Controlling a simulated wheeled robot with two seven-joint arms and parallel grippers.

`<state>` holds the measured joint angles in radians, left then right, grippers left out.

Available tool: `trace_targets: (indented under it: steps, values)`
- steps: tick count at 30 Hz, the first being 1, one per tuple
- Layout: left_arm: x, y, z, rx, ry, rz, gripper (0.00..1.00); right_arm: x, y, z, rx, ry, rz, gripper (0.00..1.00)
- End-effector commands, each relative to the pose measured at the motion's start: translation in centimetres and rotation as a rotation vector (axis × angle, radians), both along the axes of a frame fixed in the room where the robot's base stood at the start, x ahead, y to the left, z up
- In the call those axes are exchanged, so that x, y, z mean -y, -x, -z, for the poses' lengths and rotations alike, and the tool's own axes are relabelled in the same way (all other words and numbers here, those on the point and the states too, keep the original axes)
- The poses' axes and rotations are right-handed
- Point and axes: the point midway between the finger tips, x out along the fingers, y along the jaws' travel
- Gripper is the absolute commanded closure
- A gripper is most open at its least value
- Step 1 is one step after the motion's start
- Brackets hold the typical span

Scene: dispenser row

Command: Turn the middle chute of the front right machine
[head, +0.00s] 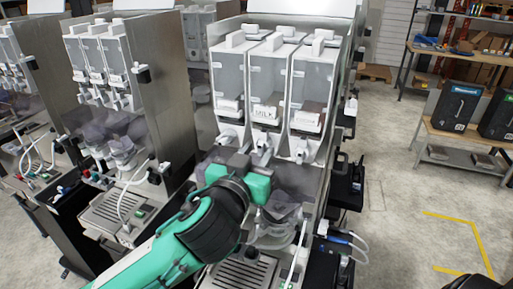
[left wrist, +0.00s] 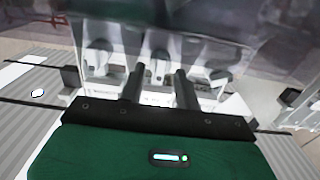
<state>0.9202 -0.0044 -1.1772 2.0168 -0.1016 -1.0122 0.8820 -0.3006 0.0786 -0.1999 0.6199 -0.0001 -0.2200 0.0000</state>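The front right machine (head: 325,75) has three clear canisters side by side, each with a white chute below it. Its middle chute (head: 263,142) shows just beyond my left gripper (head: 241,161) in the head view. The gripper's green body and wrist hide part of the machine's front. In the left wrist view my left gripper (left wrist: 159,75) has its two dark fingers apart with nothing held. A white chute (left wrist: 159,62) appears ahead between the fingertips, with one more chute on each side. I cannot tell whether the fingers touch it. My right gripper is not in view.
Clear mixing bowls (head: 278,212) and a drip grille (head: 238,274) lie below the chutes. Another dispenser machine (head: 160,85) stands close on the left. Open floor (head: 400,190) and a shelf with dark boxes (head: 455,105) are on the right.

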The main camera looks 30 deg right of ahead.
Motion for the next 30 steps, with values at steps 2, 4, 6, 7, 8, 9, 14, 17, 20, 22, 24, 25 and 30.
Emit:
trace_targets:
  steps: [2, 4, 6, 7, 8, 9, 14, 17, 20, 22, 24, 25, 30]
  values:
    - [0.25, -0.20, -0.04, 0.000, 0.000, 0.000, 0.67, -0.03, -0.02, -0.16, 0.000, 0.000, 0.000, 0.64]
    - [0.35, -0.27, 0.00, 0.000, 0.000, 0.001, 0.67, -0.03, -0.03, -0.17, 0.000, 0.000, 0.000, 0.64]
    - [0.36, -0.30, 0.03, -0.001, 0.001, 0.001, 0.67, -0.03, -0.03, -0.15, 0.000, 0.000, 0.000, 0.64]
    - [0.36, -0.29, 0.03, -0.001, 0.001, 0.001, 0.67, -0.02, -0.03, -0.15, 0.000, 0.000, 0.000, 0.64]
    - [0.36, -0.29, 0.03, -0.001, 0.001, 0.001, 0.67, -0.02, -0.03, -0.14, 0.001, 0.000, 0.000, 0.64]
    - [0.35, -0.28, 0.03, 0.000, 0.000, 0.000, 0.67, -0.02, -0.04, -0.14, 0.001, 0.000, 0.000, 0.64]
    - [0.33, -0.29, 0.03, 0.000, 0.000, 0.000, 0.89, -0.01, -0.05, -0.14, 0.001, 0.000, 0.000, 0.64]
    - [0.33, -0.29, 0.03, 0.000, 0.000, 0.000, 1.00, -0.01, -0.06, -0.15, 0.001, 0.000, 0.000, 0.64]
    - [0.32, -0.29, 0.03, 0.000, 0.000, 0.000, 1.00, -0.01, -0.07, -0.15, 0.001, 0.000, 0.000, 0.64]
    - [0.31, -0.29, 0.03, 0.002, -0.002, 0.000, 1.00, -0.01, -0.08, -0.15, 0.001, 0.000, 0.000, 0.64]
    - [0.31, -0.29, 0.03, 0.008, -0.007, 0.000, 1.00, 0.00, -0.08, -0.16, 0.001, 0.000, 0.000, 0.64]
    - [0.31, -0.29, 0.03, 0.013, -0.011, 0.000, 1.00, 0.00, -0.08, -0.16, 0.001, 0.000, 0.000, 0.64]
    - [0.32, -0.29, 0.02, 0.058, -0.051, 0.000, 1.00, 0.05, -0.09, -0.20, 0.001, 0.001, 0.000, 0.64]
